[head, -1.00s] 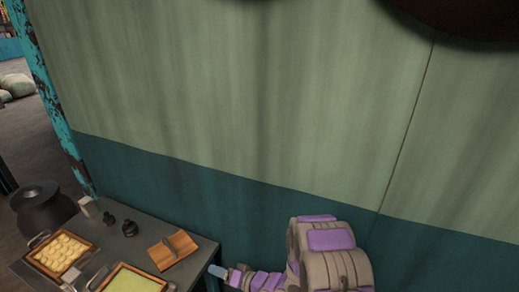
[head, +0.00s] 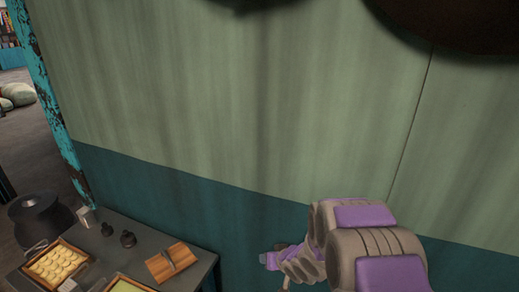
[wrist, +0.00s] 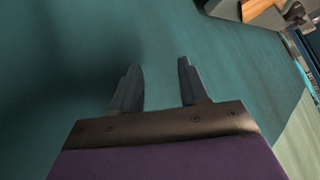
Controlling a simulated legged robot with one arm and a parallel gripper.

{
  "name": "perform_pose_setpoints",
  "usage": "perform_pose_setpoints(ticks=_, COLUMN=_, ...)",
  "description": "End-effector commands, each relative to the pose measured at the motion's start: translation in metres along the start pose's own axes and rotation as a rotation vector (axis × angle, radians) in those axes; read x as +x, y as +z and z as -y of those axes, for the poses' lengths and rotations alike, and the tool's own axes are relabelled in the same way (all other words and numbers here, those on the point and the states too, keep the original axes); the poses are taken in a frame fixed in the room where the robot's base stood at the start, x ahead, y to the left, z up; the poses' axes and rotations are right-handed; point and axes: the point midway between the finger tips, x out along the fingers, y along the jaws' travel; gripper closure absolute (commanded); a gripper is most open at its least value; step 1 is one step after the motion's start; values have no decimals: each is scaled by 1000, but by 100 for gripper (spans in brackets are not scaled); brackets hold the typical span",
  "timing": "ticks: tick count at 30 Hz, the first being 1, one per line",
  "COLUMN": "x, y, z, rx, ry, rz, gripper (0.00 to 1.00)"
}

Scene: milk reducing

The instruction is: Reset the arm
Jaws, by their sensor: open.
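My gripper (wrist: 158,82) shows in the wrist view with its two dark fingers apart and nothing between them. Behind the fingers is the teal lower part of the wall. In the head view my arm is folded at the bottom right, and the gripper end (head: 268,259) points left, to the right of the table edge. It is clear of the table and touches nothing that I can see.
A dark pot (head: 40,216) stands beyond. A green and teal wall (head: 250,120) fills the back.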

Motion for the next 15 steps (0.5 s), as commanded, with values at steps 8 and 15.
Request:
perform_pose_setpoints(ticks=8, x=-89, y=-4, z=-42, rx=-21, ry=269, rz=130, gripper=56)
perform_pose_setpoints(ticks=15, x=-182, y=21, z=-54, rx=17, ry=432, rz=292, gripper=56)
